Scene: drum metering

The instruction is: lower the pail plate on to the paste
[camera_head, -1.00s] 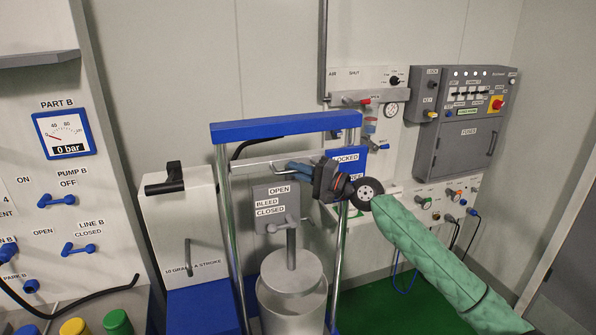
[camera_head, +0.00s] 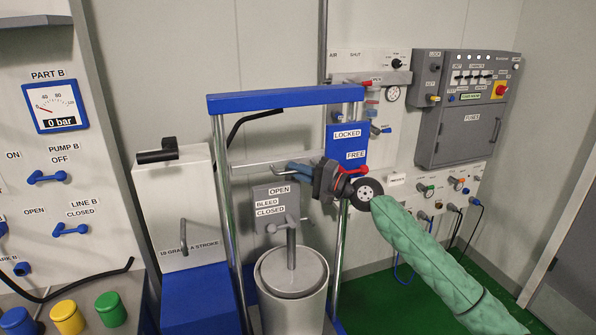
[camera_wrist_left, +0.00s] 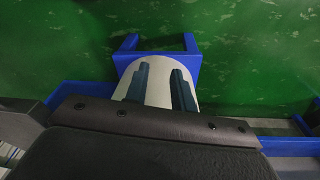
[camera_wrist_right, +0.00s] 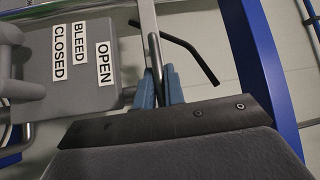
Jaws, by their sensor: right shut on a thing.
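The pail plate (camera_head: 291,270) is a round grey disc on a vertical rod. It sits inside the pale grey pail (camera_head: 292,310), just below its rim; the paste is hidden under it. The rod rises to a grey valve block marked OPEN, BLEED, CLOSED (camera_head: 275,208), below a metal crossbar (camera_head: 255,162). My right gripper (camera_head: 292,167) is shut on a thin metal handle (camera_wrist_right: 155,52) at the crossbar. My left gripper (camera_wrist_left: 160,85) is open and empty, above a pale rounded object (camera_wrist_left: 160,90); it is outside the head view.
A blue-topped frame (camera_head: 285,97) with two posts surrounds the pail. A blue LOCKED/FREE plate (camera_head: 347,140) has a red lever (camera_head: 352,170) by FREE. A white pump box (camera_head: 178,210) stands left. Green floor (camera_head: 375,300) is open at right.

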